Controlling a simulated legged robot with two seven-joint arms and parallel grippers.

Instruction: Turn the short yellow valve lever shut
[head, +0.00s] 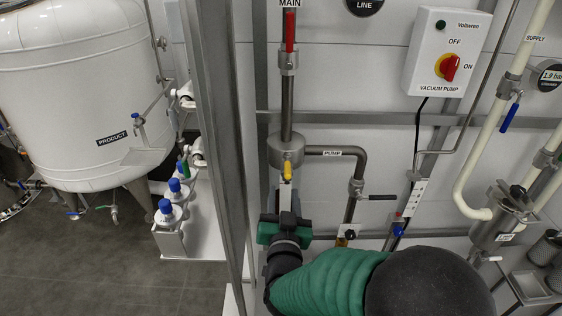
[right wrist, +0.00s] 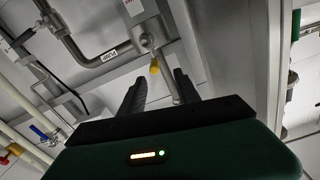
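The short yellow valve lever (head: 287,170) hangs down below a round grey pipe fitting (head: 286,150) on the wall piping. It also shows in the right wrist view (right wrist: 155,66), beyond the fingertips and roughly between them. My right gripper (head: 287,196) is just below the lever in the head view, with its fingers pointing up towards it. In the right wrist view the two dark fingers of my right gripper (right wrist: 159,80) stand apart with nothing held between them. Whether a finger touches the lever cannot be told. My left gripper is not in view.
A red lever (head: 290,32) sits on the pipe above. A vertical metal post (head: 217,130) stands close on the left. The vacuum pump switch box (head: 447,52) is at upper right.

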